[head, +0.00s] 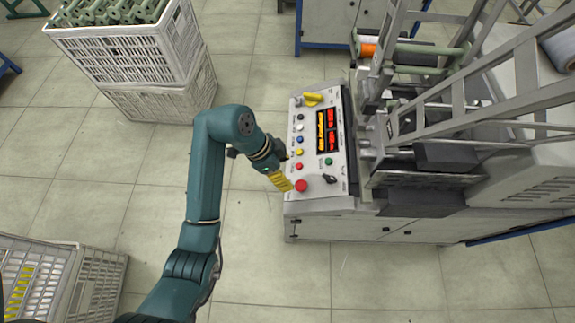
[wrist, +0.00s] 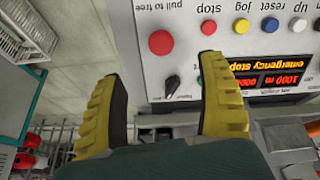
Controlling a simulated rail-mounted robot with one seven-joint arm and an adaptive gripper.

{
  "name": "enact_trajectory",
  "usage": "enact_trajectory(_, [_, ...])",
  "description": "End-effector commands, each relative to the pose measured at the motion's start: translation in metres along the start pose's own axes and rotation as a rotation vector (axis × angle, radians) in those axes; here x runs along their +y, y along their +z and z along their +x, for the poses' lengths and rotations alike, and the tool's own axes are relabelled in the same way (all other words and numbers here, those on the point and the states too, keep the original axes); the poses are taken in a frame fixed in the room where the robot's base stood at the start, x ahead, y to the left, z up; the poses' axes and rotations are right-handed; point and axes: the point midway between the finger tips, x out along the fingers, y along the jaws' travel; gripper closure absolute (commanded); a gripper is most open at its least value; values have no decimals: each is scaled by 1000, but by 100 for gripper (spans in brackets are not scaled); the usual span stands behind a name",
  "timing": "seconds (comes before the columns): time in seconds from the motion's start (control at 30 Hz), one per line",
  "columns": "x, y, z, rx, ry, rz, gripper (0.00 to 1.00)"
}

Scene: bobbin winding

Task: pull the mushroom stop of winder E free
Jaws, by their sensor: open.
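The mushroom stop (head: 301,185) is a round red button at the near left corner of winder E's sloped control panel (head: 340,187). In the wrist view it is the larger red button (wrist: 160,42), by the upside-down words "pull to free". My gripper (head: 288,187) has yellow fingers, just left of the stop in the head view. In the wrist view my gripper (wrist: 163,70) is open and empty, its fingers spread wide. The stop shows beyond the gap between them, not gripped. I cannot tell how far the fingertips are from it.
A black selector knob (wrist: 172,86) sits beside the stop. A row of smaller buttons, including a red stop button (wrist: 208,28), runs along the panel. The display (wrist: 268,57) reads "emergency stop". White crates (head: 135,55) stand at the back left; open floor lies left of the winder.

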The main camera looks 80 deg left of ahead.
Motion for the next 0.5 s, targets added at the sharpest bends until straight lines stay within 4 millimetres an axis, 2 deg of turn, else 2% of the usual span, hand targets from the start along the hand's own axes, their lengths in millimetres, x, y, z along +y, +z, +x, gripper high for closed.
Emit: enact_trajectory(0.5, [-1, 3, 54, -1, 0, 0, 26])
